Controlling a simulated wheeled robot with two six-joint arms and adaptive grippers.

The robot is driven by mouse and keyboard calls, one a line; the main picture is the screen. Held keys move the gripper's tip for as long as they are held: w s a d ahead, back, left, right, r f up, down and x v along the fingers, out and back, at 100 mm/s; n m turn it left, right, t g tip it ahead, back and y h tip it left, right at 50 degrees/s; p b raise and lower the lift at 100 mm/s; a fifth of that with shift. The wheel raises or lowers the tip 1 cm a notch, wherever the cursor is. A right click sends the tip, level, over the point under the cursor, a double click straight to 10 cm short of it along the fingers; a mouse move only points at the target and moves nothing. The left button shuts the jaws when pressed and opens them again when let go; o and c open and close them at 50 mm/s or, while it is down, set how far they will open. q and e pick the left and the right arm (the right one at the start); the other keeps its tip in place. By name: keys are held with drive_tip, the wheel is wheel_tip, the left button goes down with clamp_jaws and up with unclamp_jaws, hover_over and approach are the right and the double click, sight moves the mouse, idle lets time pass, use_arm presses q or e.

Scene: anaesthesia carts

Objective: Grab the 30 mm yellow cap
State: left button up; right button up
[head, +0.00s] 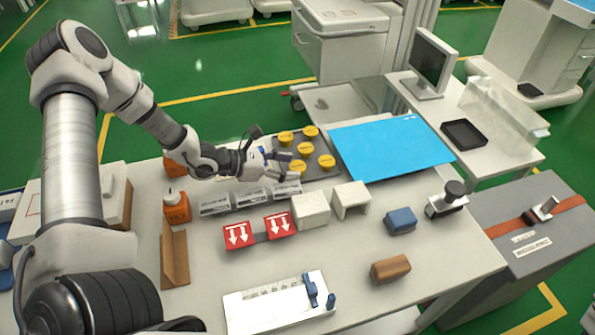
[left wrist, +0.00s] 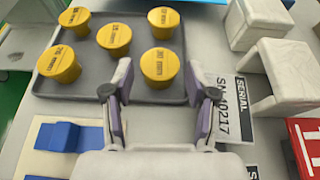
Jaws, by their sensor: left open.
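Several yellow caps stand on a grey tray (left wrist: 115,91), also seen in the head view (head: 322,173). The cap nearest my gripper (left wrist: 160,65) has print that seems to read 30 mm; in the head view it is the front left cap (head: 298,166). The other caps' print is too small to read surely. My left gripper (left wrist: 160,88) is open and empty, its fingers pointing at the near edge of the tray, just short of that cap. In the head view the left gripper (head: 282,165) is beside the tray's left side. My right gripper is not in view.
A blue sheet (head: 390,147) lies right of the tray. White blocks (head: 311,210), serial labels (left wrist: 237,110) and red arrow boxes (head: 238,234) lie in front. A blue item on a white base (left wrist: 65,136) is left of my gripper.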

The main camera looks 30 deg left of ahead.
use_arm(q)
drive_tip(key=shift+x, duration=1.05)
drive_tip(key=shift+s+a, duration=0.1)
drive_tip(key=c, duration=0.6)
drive_tip(key=shift+r, duration=0.1)
